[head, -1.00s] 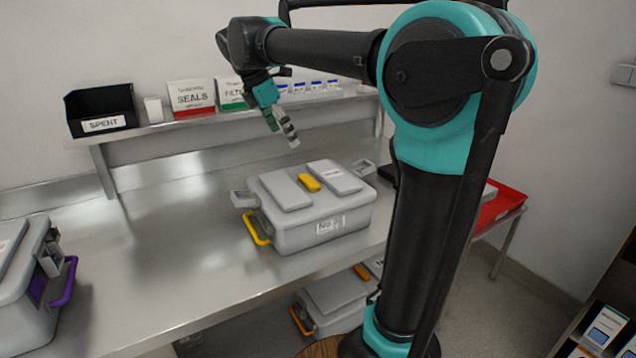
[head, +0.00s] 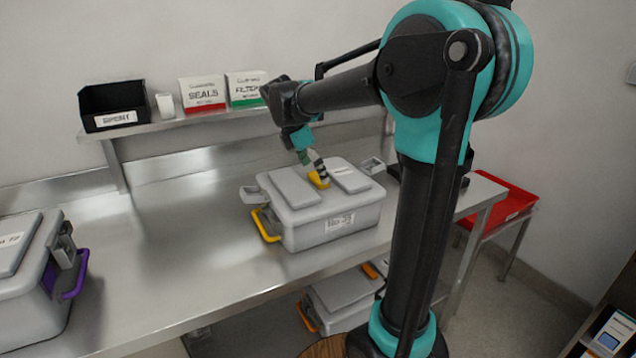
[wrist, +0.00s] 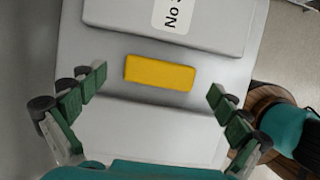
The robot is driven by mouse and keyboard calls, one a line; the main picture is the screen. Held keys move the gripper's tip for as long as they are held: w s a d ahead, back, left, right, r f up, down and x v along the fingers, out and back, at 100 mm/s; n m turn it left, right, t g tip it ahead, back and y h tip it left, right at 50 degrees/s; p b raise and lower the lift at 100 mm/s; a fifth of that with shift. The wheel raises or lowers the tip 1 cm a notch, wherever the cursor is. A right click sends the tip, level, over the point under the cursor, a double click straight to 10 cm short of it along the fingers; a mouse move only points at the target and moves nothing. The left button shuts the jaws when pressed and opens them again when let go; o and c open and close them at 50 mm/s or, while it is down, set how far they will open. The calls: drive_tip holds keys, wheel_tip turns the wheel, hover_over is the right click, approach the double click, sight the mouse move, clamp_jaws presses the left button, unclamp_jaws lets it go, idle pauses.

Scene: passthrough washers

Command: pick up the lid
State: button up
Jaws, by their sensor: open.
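The lid (head: 331,199) is the grey top of a grey box (head: 335,228) on the steel bench. It has two raised panels and a yellow block (head: 319,179) between them. My gripper (head: 321,172) is just above the yellow block, pointing down. In the wrist view my open gripper (wrist: 157,95) has one finger either side of the yellow block (wrist: 159,73), with clear gaps. Whether the fingers touch the lid, I cannot tell.
A similar box (head: 30,275) with a purple latch stands at the left of the bench (head: 170,250). Another box is on the lower shelf. A wall shelf holds a black SPENT bin (head: 113,105) and cartons. A red tray (head: 505,203) is at right. Bench between the boxes is clear.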

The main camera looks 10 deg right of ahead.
drive_tip(key=shift+d+f, duration=0.25)
drive_tip(key=shift+f, duration=0.3)
drive_tip(key=c, duration=1.9)
drive_tip(key=shift+r, duration=0.2)
wheel_tip(320, 180, up, 20)
drive_tip(key=shift+f, duration=0.15)
wheel_tip(320, 180, up, 5)
hover_over(316, 177)
idle(0.5)
